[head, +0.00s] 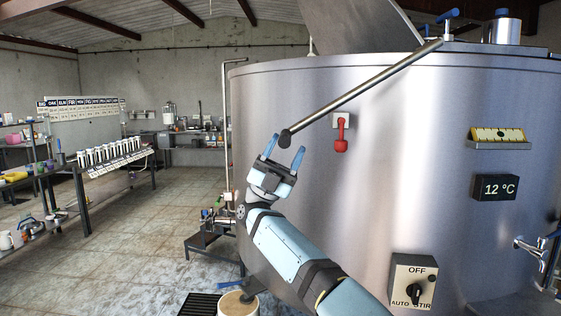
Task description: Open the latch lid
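A large steel tank (440,150) fills the right side of the head view. A tilted grey panel (355,25), apparently a raised lid, stands above its rim; the top is cut off. A red latch (341,135) hangs on a pale plate on the tank's front, its handle pointing down. My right gripper (285,148) is open, its blue fingers pointing up, left of and slightly below the latch. The black end of a long metal rod (365,92) is near its fingertips; I cannot tell whether they touch. My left gripper is not in view.
The rod slopes up to the tank's top right. A yellow gauge (498,135), a temperature display (495,187), a switch box (412,282) and a tap (528,246) are on the tank's front. A bench with bottles (115,160) stands left; the tiled floor between is mostly clear.

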